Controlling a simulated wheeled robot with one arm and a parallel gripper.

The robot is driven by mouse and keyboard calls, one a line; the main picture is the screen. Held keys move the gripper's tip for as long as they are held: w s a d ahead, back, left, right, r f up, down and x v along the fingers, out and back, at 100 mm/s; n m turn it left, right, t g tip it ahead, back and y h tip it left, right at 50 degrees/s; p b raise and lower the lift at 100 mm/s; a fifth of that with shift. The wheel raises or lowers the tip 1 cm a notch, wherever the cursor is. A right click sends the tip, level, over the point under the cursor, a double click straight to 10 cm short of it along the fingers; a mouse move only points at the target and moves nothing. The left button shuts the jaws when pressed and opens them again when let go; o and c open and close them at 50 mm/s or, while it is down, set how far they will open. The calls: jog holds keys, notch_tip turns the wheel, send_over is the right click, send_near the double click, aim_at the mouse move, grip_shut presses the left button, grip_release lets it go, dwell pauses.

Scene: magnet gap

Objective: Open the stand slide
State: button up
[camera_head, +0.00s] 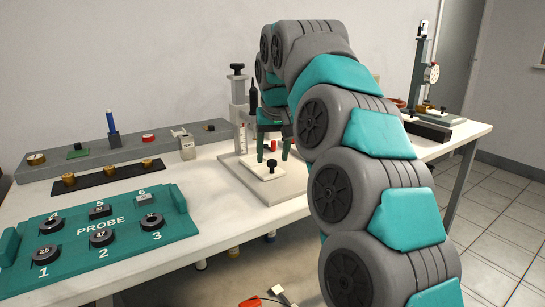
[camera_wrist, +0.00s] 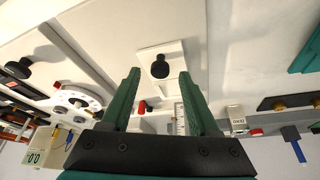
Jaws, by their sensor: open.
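The stand has a pale upright column (camera_head: 239,95) with a black knob on top, rising from a light base plate (camera_head: 290,180) on the table. A small white slide plate (camera_head: 262,171) with a black knob (camera_head: 271,163) lies on the base. In the wrist view the white plate (camera_wrist: 177,53) and its black knob (camera_wrist: 160,66) appear between my fingertips. My gripper (camera_head: 273,150) is open, its green fingers pointing down around the knob's position; it also shows in the wrist view (camera_wrist: 159,73). I cannot tell whether the fingers touch the knob. My arm hides part of the stand.
A teal PROBE tray (camera_head: 100,232) with numbered black rings lies front left. A grey rail (camera_head: 100,155) and a dark strip (camera_head: 90,180) with brass knobs lie behind it. A dial gauge stand (camera_head: 420,70) stands at the right end. The table front left of the base is clear.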

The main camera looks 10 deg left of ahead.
jog(key=shift+w+a+f, duration=0.1)
jog(key=shift+w+f, duration=0.15)
jog(key=shift+f, duration=0.45)
grip_shut()
dwell(1.1)
